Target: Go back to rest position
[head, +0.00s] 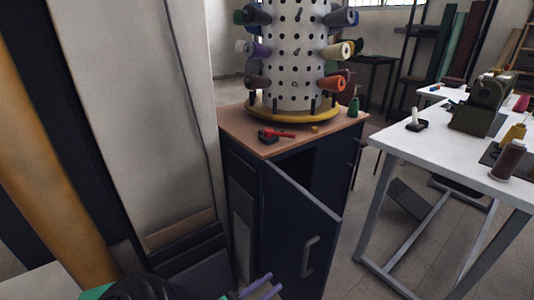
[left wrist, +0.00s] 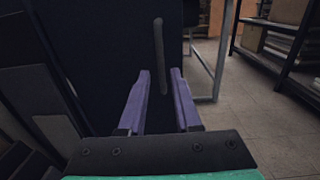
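My left gripper (head: 258,286) is low in the head view, with two purple fingers in front of the dark cabinet. In the left wrist view the left gripper (left wrist: 160,72) is open, with a clear gap and nothing held. The cabinet door (head: 300,225) stands ajar, with a dark opening behind its edge. Its grey bar handle (head: 312,256) is to the right of the fingers in the head view. The handle (left wrist: 159,45) shows beyond the fingertips in the left wrist view; whether they touch it is hard to tell. My right gripper is not in view.
A perforated white spool tower (head: 296,60) stands on the cabinet's wooden top (head: 240,122), beside a red and black tool (head: 275,135). A white table (head: 420,145) stands to the right. Clear floor (head: 345,275) lies between cabinet and table.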

